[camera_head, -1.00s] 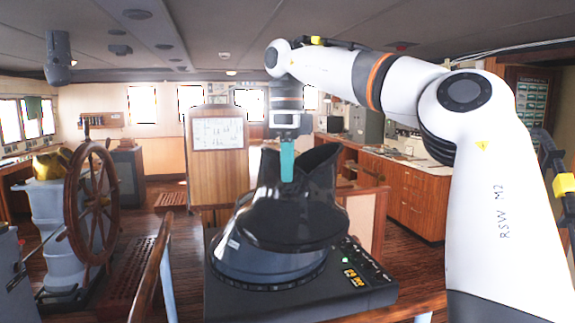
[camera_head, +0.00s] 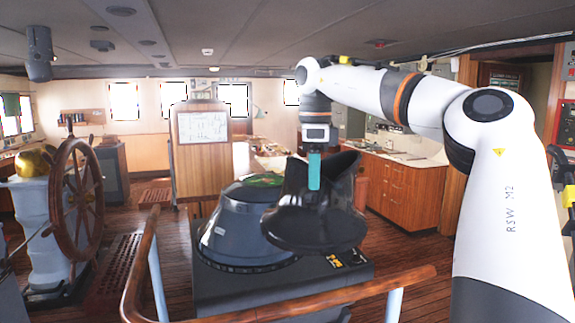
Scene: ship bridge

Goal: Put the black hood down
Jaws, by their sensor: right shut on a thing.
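The black hood (camera_head: 318,222) hangs from my right gripper (camera_head: 314,188), whose teal finger shows against the hood's upper part. The gripper is shut on the hood. The hood is a glossy black cone with a wide, round lower rim and a flared top. It is in front of and to the right of the radar console's round blue-grey housing (camera_head: 236,232) and overlaps its right side in the picture. A green display shows in the housing's open top. Whether the hood touches the console cannot be told. My left gripper is out of view.
The console base (camera_head: 225,287) has lit yellow digits at right. A wooden handrail (camera_head: 290,303) curves across the front. A ship's wheel (camera_head: 78,198) stands at left. Wooden cabinets (camera_head: 405,187) line the right back. Wood floor is open between the console and these cabinets.

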